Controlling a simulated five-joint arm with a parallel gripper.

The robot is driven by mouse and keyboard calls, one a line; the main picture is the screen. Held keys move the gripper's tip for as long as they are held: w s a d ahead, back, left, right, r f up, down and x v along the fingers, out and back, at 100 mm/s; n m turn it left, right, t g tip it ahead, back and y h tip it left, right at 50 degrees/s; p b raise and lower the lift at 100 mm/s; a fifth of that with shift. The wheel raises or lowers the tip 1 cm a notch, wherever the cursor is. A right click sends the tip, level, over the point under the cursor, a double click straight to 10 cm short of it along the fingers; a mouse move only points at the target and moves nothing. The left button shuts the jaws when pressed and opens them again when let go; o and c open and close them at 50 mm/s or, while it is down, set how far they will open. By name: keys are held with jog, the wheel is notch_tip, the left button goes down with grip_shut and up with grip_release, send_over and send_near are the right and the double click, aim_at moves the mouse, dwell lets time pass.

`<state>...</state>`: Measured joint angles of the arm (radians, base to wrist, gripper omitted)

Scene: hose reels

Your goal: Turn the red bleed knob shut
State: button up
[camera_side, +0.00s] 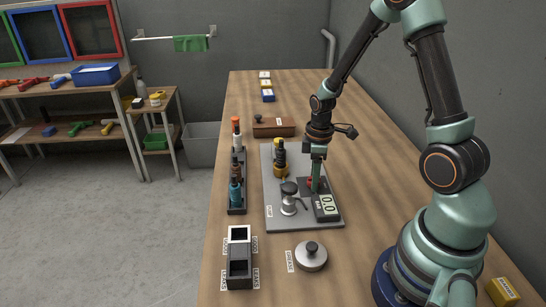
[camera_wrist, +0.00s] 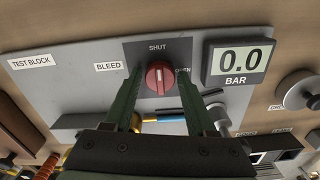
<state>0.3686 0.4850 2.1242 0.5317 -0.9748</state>
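The red bleed knob (camera_wrist: 159,77) sits on a dark plate marked SHUT above it and OPEN to its right. Its pale mark looks roughly upright, towards SHUT. A BLEED label (camera_wrist: 109,67) is to the left. My gripper (camera_wrist: 159,84) is open, with one green finger on each side of the knob; I cannot tell whether they touch it. In the side view my gripper (camera_side: 316,186) points down at the plate, and the red knob (camera_side: 309,183) is partly hidden behind it. The gauge (camera_wrist: 238,62) reads 0.0 BAR.
The grey test block plate (camera_side: 284,215) also carries a grey lever fitting (camera_side: 289,198) and a yellow-and-black fitting (camera_side: 280,162). A rack (camera_side: 237,207) of bottle-like parts stands left. A round metal lid (camera_side: 311,258) and dark bin (camera_side: 239,268) are in front.

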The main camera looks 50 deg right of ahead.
jog(key=shift+o, duration=0.6)
notch_tip(320, 180, up, 12)
jog(key=shift+r, duration=0.1)
dwell(0.4)
jog(key=s+a+r+m+t, duration=0.2)
jog(key=a+r+m, duration=0.1)
jog(key=a+r, duration=0.2)
jog(key=s+a+r+m+t, duration=0.2)
jog(key=a+r+m+t, duration=0.1)
jog(key=a+r, duration=0.3)
jog(key=shift+s+a+m+t, duration=0.35)
jog(key=shift+a+m, duration=0.15)
jog(key=shift+a, duration=0.4)
